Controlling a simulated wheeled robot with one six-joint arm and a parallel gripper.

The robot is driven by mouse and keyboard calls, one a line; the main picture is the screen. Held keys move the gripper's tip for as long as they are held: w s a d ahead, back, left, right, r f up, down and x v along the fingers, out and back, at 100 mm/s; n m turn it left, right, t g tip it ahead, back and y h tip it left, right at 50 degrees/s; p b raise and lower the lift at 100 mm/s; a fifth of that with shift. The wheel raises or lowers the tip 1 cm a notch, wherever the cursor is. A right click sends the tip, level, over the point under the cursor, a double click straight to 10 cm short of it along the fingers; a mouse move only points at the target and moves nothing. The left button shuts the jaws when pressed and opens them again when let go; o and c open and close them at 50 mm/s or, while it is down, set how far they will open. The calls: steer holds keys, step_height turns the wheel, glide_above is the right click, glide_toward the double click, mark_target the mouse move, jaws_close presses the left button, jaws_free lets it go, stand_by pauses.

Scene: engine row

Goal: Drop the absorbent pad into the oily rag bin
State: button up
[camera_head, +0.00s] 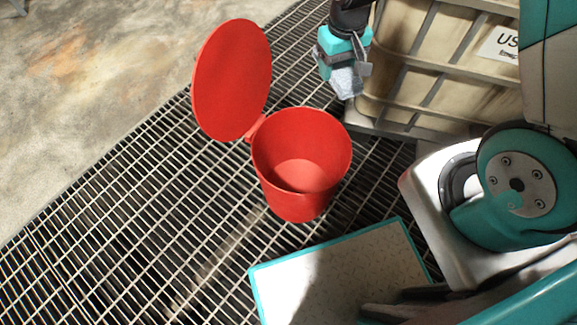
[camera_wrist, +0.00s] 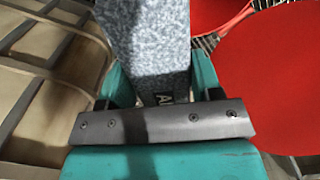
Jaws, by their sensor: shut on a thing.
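The oily rag bin (camera_head: 301,200) is a red round bucket standing on the metal grating. Its red lid (camera_head: 232,80) is swung open to the left, and the inside looks empty. My gripper (camera_head: 346,72) is up and to the right of the bin's opening in the head view. It is shut on the grey speckled absorbent pad (camera_head: 347,83), which hangs below the fingers. In the wrist view the pad (camera_wrist: 148,40) is between the teal fingers, with red surfaces of the bin (camera_wrist: 275,85) to the right, apart from the pad.
A caged tank (camera_head: 430,70) with a white label stands close to the right of my gripper. Metal grating (camera_head: 130,210) covers the floor around the bin, with bare concrete (camera_head: 80,90) at the far left.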

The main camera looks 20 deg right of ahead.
steer(key=s+a+f+b, duration=0.1)
steer(key=a+f+b, duration=0.2)
steer(key=f+b, duration=0.6)
steer(key=s+a+f+n+b, duration=0.1)
steer(key=a+f+b, duration=0.2)
steer(key=f+b, duration=0.6)
step_height(320, 180, down, 6)
steer(key=shift+f, duration=0.15)
steer(key=shift+a, duration=0.1)
steer(key=o, duration=1)
step_height(320, 180, up, 18)
steer(key=p, duration=0.8)
steer(key=shift+f, duration=0.2)
steer(key=shift+s, duration=0.1)
